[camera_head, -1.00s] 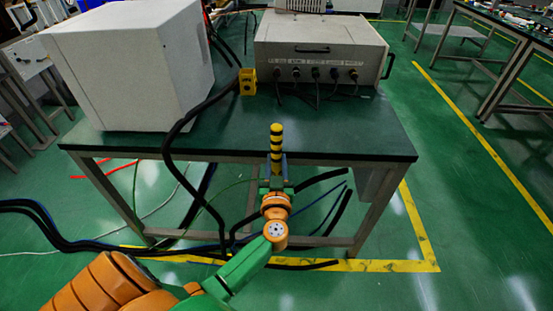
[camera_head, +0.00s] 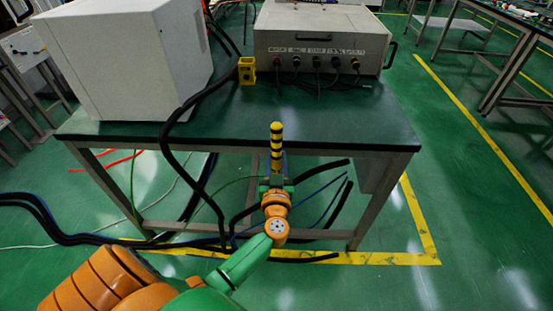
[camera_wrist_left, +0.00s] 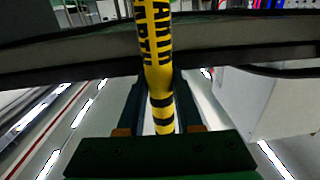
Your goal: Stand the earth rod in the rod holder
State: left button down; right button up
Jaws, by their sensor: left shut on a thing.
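The earth rod (camera_head: 277,141), with yellow and black bands, stands roughly upright in my left gripper (camera_head: 276,183). Its top shows in front of the green tabletop in the head view. The left wrist view shows the rod (camera_wrist_left: 154,42) with black lettering, between the fingers of the left gripper (camera_wrist_left: 161,95), which is shut on it. The rod's lower end is hidden in the head view. The rod holder (camera_head: 247,71), a small yellow block with dark openings, stands on the table, behind and left of the rod, apart from it. My right gripper is not in view.
The green table (camera_head: 340,120) carries a large white box (camera_head: 130,70) at left and a grey instrument case (camera_head: 320,50) with plugged cables at the back. A thick black cable (camera_head: 172,150) hangs over the front edge. The front right tabletop is clear.

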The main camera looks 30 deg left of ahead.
pick_arm(q)
jog(key=shift+f, duration=0.25)
jog(key=c, duration=0.5)
grip_release()
jog(key=p+v, duration=0.1)
jog(key=v, duration=0.6)
